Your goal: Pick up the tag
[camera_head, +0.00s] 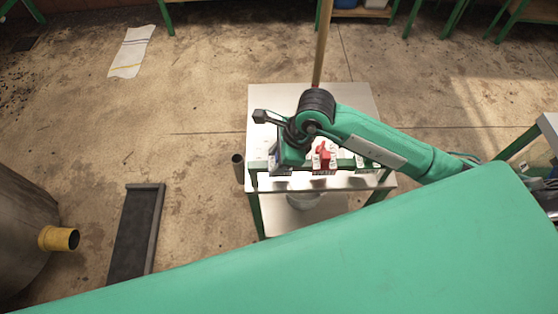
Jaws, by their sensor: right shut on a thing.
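A small metal table (352,98) stands in the middle of the view with a row of small white and dark pieces along its near edge. A red piece (323,153) stands at the middle of this row. My right arm reaches in from the right, and its wrist bends down over the table. My right gripper (280,160) is at the left end of the row, just left of the red piece. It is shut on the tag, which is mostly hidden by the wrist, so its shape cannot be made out. My left gripper is out of view.
A wooden pole (322,45) rises behind the table. A dark tray-like ramp (136,232) lies on the floor at left, near a metal drum (18,235) with a yellow outlet (58,239). A green surface fills the foreground. The floor behind is mostly clear.

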